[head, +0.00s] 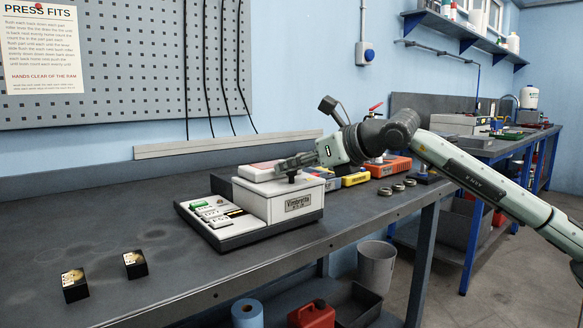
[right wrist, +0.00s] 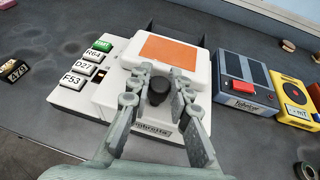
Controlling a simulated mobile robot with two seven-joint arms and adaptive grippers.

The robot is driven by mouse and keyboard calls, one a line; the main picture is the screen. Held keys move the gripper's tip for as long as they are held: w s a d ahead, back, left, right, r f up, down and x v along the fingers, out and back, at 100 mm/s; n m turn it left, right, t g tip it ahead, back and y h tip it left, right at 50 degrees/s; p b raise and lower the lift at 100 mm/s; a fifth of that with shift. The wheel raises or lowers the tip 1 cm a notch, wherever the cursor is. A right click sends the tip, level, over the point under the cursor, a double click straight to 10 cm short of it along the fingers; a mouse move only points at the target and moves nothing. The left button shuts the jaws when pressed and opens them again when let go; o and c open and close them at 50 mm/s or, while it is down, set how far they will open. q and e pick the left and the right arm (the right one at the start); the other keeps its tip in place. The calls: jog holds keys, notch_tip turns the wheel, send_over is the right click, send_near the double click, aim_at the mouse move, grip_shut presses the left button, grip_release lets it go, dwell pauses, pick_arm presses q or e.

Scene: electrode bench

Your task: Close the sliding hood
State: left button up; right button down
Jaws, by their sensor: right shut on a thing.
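The sliding hood (head: 262,201) is a white box with a nameplate on its front, seated on the right part of a low machine (head: 236,236). The hood also shows in the right wrist view (right wrist: 112,92), with an orange panel (right wrist: 172,50) on the machine behind its knob. Keys on the left part of the machine are uncovered, with dark slots beside the hood. My right gripper (head: 294,170) is shut on the hood's black knob (right wrist: 159,91), its fingers on either side of it. My left gripper is not in view.
Two small black blocks with gold tops (head: 76,285) (head: 135,264) stand on the bench (head: 150,215) at the left. A grey-blue device (right wrist: 240,84) and a yellow one (right wrist: 292,97) stand right of the machine. Several small rings lie beyond.

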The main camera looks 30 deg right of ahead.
jog(key=shift+s+a+f, duration=0.1)
jog(key=shift+f, duration=0.05)
jog(key=c, duration=1.7)
grip_release()
jog(key=o, duration=0.3)
jog(key=shift+s, duration=0.15)
jog(key=shift+s+d, duration=0.1)
jog(key=shift+d, duration=0.2)
jog(key=shift+s+d+r, duration=0.2)
jog(key=shift+s+d, duration=0.05)
jog(key=shift+s, duration=0.3)
jog(key=v, duration=1)
jog(key=shift+s+a+r, duration=0.2)
jog(key=shift+r, duration=0.1)
